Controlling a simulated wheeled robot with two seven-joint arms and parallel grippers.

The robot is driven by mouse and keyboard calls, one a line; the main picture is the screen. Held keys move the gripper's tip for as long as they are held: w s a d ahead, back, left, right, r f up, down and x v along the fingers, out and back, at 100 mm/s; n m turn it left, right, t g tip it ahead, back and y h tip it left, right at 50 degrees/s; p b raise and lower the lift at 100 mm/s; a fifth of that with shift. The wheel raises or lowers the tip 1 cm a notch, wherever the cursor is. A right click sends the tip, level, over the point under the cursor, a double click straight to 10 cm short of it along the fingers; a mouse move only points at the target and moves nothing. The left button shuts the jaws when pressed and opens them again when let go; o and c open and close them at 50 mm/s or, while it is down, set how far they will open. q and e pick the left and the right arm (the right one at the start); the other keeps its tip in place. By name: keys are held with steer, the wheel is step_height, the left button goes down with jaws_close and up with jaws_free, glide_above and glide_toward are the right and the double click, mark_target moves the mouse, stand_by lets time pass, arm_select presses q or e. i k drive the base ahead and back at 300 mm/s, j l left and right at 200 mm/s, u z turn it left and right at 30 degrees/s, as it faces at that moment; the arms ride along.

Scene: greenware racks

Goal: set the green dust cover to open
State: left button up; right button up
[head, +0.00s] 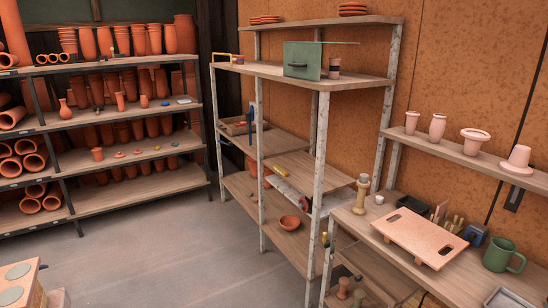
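The green dust cover (301,60) is on the upper board of the middle rack. It shows as an upright flat green panel with a dark handle (297,65) on its face. A thin edge runs to the right from its top, above a reddish cup with a dark band (335,67). I cannot tell from here how far the cover is open. Neither of my grippers is in view.
The middle rack (323,135) has pale speckled posts and a bowl (290,223) low down. A workbench (365,228) with a pink board (419,237) and green mug (504,255) stands right. Pottery shelves (130,178) stand left. The grey floor (165,250) is clear.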

mark_target(303, 60)
steer(key=i+j, duration=0.15)
steer(key=i, duration=0.3)
steer(key=i+j+z, duration=0.1)
steer(key=i, duration=0.3)
steer(key=i+j, duration=0.25)
steer(key=i, duration=0.2)
steer(key=i+j+z, duration=0.1)
steer(key=i, duration=0.45)
steer(key=i+j+z, duration=0.1)
steer(key=i, duration=0.4)
steer(key=j, duration=0.1)
